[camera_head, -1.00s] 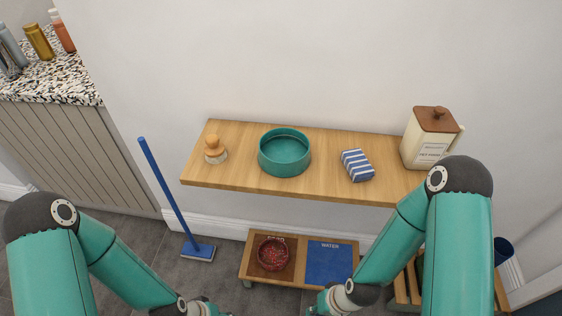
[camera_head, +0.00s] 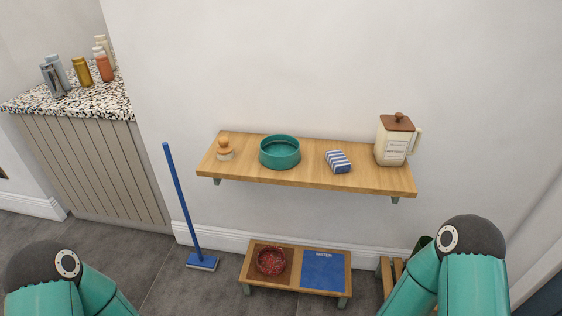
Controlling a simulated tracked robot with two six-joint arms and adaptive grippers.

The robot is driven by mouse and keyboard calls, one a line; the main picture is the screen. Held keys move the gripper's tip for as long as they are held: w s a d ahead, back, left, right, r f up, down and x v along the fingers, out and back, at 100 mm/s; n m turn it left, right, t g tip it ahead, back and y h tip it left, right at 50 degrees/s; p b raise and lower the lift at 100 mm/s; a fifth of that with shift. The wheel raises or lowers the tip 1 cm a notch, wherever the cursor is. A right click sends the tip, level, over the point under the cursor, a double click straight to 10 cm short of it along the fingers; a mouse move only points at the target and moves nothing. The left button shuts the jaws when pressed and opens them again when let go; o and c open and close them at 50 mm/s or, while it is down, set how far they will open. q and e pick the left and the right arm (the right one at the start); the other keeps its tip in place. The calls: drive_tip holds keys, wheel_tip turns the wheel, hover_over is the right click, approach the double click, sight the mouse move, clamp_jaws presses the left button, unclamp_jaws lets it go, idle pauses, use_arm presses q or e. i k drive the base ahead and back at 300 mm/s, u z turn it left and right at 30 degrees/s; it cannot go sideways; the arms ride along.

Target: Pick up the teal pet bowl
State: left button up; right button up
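The teal pet bowl (camera_head: 280,153) is round and stands upright on a wooden wall shelf (camera_head: 245,174), left of the shelf's middle. Its inside looks empty. My arms come in at the lower left and lower right corners, well apart from the bowl. Both grippers are below the picture's bottom edge, so neither shows in this view.
On the shelf are a wooden-handled brush (camera_head: 224,149), a blue-striped block (camera_head: 338,161) and a cream canister (camera_head: 396,140). A low stand (camera_head: 290,293) below holds a red bowl (camera_head: 271,261) and a blue mat (camera_head: 323,270). A blue broom (camera_head: 184,212) leans on the wall.

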sight(277, 152)
drive_tip(key=u, duration=1.25)
drive_tip(key=i, duration=1.4)
drive_tip(key=u, duration=0.35)
drive_tip(key=i, duration=0.7)
drive_tip(key=z, duration=2.3)
